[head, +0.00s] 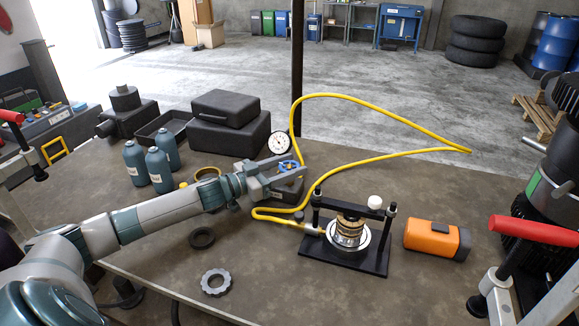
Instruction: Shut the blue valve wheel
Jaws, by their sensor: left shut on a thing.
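The blue valve wheel (287,166) sits below the white-faced gauge (279,143), above a small dark block (289,192) on the workbench. My left gripper (294,174) reaches in from the left and is shut on the blue wheel. Its fingers cover part of the wheel, so how far the wheel is turned cannot be told. A yellow hose (300,112) loops behind and around the valve and runs to a black press fixture (345,258). My right gripper is not in view.
An orange box-shaped tool (436,240) lies right of the press. Teal bottles (159,169) and black cases (229,128) stand at the back left. A gear ring (216,281) and a dark ring (201,238) lie in front. The bench right of the hose is mostly clear.

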